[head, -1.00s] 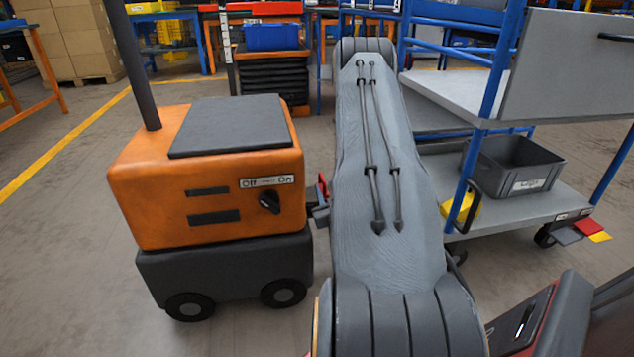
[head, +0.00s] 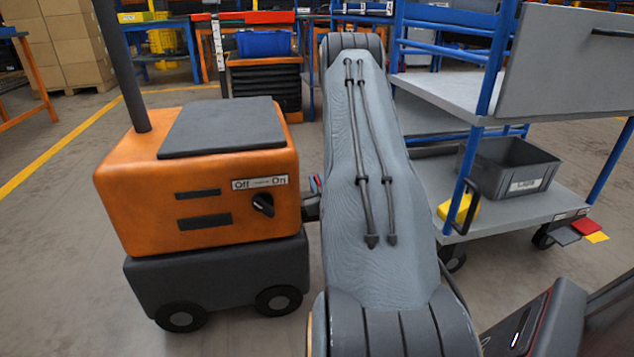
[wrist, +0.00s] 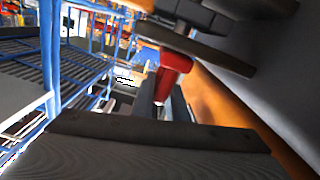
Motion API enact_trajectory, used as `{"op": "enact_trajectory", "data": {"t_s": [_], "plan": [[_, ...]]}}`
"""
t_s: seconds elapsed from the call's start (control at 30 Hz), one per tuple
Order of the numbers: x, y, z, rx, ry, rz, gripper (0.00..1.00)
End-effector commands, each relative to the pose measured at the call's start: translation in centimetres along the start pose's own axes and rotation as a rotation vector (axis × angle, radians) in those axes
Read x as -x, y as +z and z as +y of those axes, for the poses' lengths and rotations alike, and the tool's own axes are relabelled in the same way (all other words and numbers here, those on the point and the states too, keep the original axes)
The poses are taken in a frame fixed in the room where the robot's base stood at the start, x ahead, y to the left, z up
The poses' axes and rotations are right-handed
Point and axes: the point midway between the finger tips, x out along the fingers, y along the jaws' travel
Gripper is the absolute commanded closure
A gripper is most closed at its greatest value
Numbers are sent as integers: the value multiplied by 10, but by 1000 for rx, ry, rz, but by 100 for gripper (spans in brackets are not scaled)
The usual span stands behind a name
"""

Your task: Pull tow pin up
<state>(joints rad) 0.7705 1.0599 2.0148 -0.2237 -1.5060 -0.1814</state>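The orange tug (head: 200,205) with a dark grey base stands left of my arm in the head view. A small red part (head: 314,184), likely the tow pin's top, shows at the coupling on its right side, mostly hidden by my arm. In the wrist view the red tow pin (wrist: 172,76) stands out between the two dark fingers of my gripper (wrist: 168,90), with the orange tug side at right. The fingers are apart, and I see no clear contact with the pin. My gripper is hidden behind my arm in the head view.
A blue-framed cart (head: 480,90) with grey shelves stands right of my arm, with a grey bin (head: 512,170) on its lower shelf. It also shows at left in the wrist view (wrist: 48,60). Benches and a drawer unit (head: 263,85) stand behind. The floor at left is clear.

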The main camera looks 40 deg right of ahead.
Motion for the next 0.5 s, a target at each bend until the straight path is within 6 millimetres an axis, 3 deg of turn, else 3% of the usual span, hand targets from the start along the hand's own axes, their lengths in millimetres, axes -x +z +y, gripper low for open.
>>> {"op": "enact_trajectory", "data": {"t_s": [0.3, 0.5], "plan": [[0, -1, 2, 1, 4, -1, 100], [1, -13, 6, 1, 6, -2, 100]]}}
